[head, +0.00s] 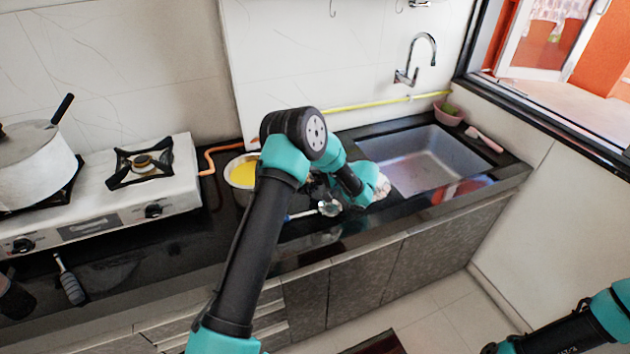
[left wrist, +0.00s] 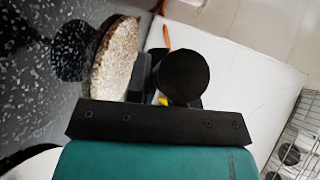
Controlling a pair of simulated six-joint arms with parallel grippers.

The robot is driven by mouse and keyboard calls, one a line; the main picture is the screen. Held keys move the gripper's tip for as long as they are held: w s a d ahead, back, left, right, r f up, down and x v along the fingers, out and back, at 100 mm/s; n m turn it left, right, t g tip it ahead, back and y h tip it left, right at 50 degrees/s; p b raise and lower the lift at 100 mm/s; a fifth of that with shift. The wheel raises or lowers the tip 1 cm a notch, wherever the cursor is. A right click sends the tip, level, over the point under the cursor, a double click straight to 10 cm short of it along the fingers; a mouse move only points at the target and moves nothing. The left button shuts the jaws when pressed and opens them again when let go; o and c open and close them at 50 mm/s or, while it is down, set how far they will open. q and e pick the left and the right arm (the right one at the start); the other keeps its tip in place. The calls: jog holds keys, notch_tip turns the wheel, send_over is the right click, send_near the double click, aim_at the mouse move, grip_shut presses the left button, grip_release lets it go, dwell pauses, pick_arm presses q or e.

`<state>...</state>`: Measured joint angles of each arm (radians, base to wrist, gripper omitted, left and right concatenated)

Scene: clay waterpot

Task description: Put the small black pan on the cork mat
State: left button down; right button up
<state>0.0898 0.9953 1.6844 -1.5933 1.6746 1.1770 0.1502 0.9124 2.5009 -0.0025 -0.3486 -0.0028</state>
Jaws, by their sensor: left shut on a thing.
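My left arm reaches over the counter in the head view; its teal wrist end is beside the near left corner of the sink, and the fingertips are hidden there. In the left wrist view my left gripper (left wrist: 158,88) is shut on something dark. A black round thing (left wrist: 186,76), which looks like the small black pan, is at its fingers; the exact grip is hidden. A pale speckled disc with a brown edge (left wrist: 118,55), likely the cork mat, is just left of the fingers. A pale piece of it (head: 383,187) shows beside the wrist in the head view. My right gripper is out of frame.
A sink (head: 430,160) is right of the wrist. A bowl with yellow contents (head: 243,172) and a shiny utensil (head: 329,208) are near the arm. A white stove (head: 105,200) with a pot (head: 35,165) is at left. The left counter front holds a grey-handled tool (head: 71,286).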

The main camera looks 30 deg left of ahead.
pick_arm(q)
jog(key=shift+f, duration=1.85)
jog(key=c, duration=1)
grip_release()
jog(key=shift+d, duration=0.15)
jog(key=v, duration=1.1)
jog(key=shift+d+r, duration=0.25)
jog(key=shift+d, duration=0.1)
